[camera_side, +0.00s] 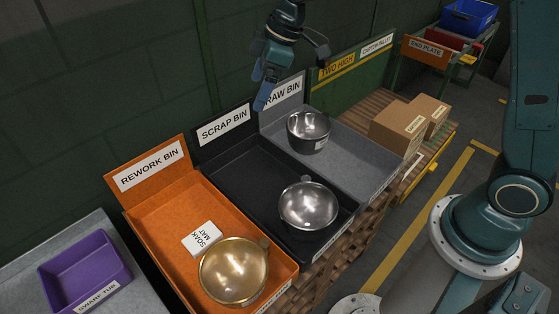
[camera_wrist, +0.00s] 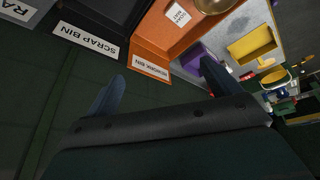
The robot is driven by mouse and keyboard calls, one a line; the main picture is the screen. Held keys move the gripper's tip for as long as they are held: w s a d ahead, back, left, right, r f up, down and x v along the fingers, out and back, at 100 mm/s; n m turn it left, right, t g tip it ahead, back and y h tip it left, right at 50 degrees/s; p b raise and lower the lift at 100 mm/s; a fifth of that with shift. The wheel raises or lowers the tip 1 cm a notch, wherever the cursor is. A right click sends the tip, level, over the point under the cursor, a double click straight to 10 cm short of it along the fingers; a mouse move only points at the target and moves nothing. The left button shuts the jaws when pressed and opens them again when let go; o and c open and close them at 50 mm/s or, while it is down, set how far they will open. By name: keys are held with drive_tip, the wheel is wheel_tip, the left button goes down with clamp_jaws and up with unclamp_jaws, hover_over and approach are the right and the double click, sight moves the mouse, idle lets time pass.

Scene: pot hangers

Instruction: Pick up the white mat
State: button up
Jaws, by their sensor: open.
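The white mat (camera_side: 202,238), labelled "SOAK MAT", lies flat in the orange rework bin (camera_side: 152,222), close beside a gold pot (camera_side: 234,271). In the wrist view the mat (camera_wrist: 178,14) shows near the top edge, inside the orange bin (camera_wrist: 152,50). My gripper (camera_side: 268,90) is high up near the back wall, above the scrap and raw bin signs and well away from the mat. In the wrist view its two dark fingers (camera_wrist: 160,85) are spread apart with nothing between them.
A steel pot (camera_side: 308,205) sits in the black scrap bin (camera_side: 240,160); another (camera_side: 308,131) is in the grey raw bin (camera_side: 355,160). A purple swarf tub (camera_side: 84,270) stands at left. Cardboard boxes (camera_side: 398,127) sit on the pallet at right. The bins' upright sign panels stand along the wall side.

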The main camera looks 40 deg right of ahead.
drive_tip(key=w+a+f+n+g+y, duration=0.1)
drive_tip(key=w+a+f+n, duration=0.2)
drive_tip(key=f, duration=0.5)
drive_tip(key=w+a+f+n+g+y, duration=0.1)
drive_tip(key=w+a+f, duration=0.2)
drive_tip(key=w+f, duration=0.35)
drive_tip(key=s+a+f+n, duration=0.1)
drive_tip(key=a+f+n, duration=0.1)
drive_tip(key=f, duration=0.8)
drive_tip(key=a+f+n+g+y, duration=0.1)
drive_tip(key=a+f, duration=0.3)
drive_tip(key=f, duration=0.5)
drive_tip(key=shift+s+f+n, duration=0.35)
drive_tip(key=shift+n, duration=0.05)
approach(202, 237)
drive_tip(key=shift+x, duration=1.7)
drive_tip(key=shift+w, duration=0.1)
drive_tip(key=shift+x, duration=2.55)
